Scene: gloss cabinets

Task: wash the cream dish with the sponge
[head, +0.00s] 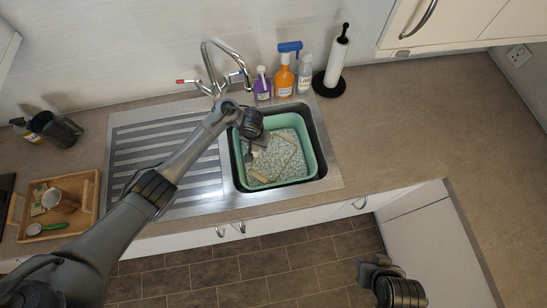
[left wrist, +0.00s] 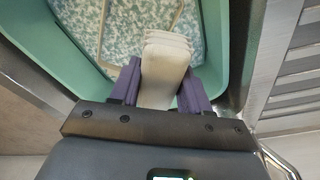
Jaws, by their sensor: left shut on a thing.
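The green basin (head: 316,172) sits in the sink, filled with pale, speckled suds. Thin tan edges of a squarish shape, seemingly the cream dish (head: 292,160), show among the suds; one edge also shows in the left wrist view (left wrist: 103,22). My left gripper (head: 254,150) is low inside the basin near its left side. Whether the block touches the dish is unclear. My right gripper (head: 368,268) is over the floor, far from the basin; its jaw gap is unclear.
A faucet (head: 218,80) rises behind the sink. Several bottles (head: 284,78) and a paper towel holder (head: 335,65) stand at the back. A wooden tray (head: 88,190) with a cup and a green-handled brush is at left. The right counter is clear.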

